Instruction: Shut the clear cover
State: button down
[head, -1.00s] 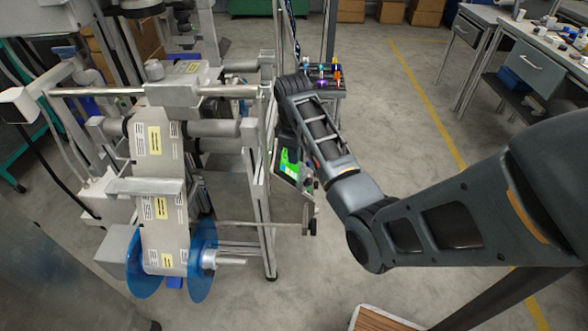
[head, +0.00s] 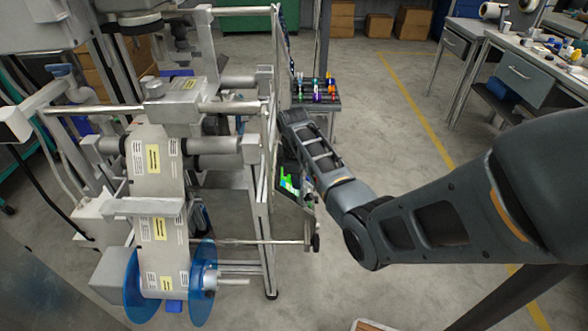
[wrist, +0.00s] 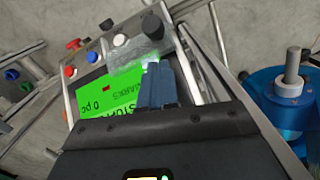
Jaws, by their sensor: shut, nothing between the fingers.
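The control panel has a bright green screen (wrist: 105,105) with dark text, seen in the wrist view. It also shows in the head view, where the screen (head: 290,184) is partly behind my arm. A see-through, pale patch that looks like the clear cover (wrist: 125,58) lies at the panel's upper part, beside a black knob (wrist: 152,27). How far it is open I cannot tell. My gripper (wrist: 152,66) is shut and empty, its blue-grey fingers over the screen's edge and tips at the clear cover. Whether they touch it is unclear. In the head view my wrist hides the fingers.
Red, blue and white buttons (wrist: 95,57) line the panel edge. A metal frame (head: 262,190) and a blue-flanged film reel (head: 202,282) stand left of my arm. A small table with coloured items (head: 318,98) is behind.

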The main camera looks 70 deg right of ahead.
aim_at(302, 194)
jog(key=shift+s+d+f, duration=0.15)
jog(key=shift+s+f, duration=0.75)
jog(key=shift+s, duration=0.15)
jog(key=shift+s+d+f, duration=0.3)
jog(key=shift+s+f, duration=0.5)
jog(key=shift+f, duration=0.05)
jog(key=shift+s+d+f, duration=0.25)
jog(key=shift+s+f, duration=0.55)
jog(key=shift+f, duration=0.05)
jog(key=w+r+p, duration=0.1)
jog(key=r, duration=0.1)
jog(key=w+r+p, duration=0.2)
jog(key=shift+w+a, duration=0.15)
jog(key=shift+w, duration=0.1)
notch_tip(302, 194, up, 9)
jog(key=shift+w+r, duration=0.15)
jog(key=shift+w, duration=0.1)
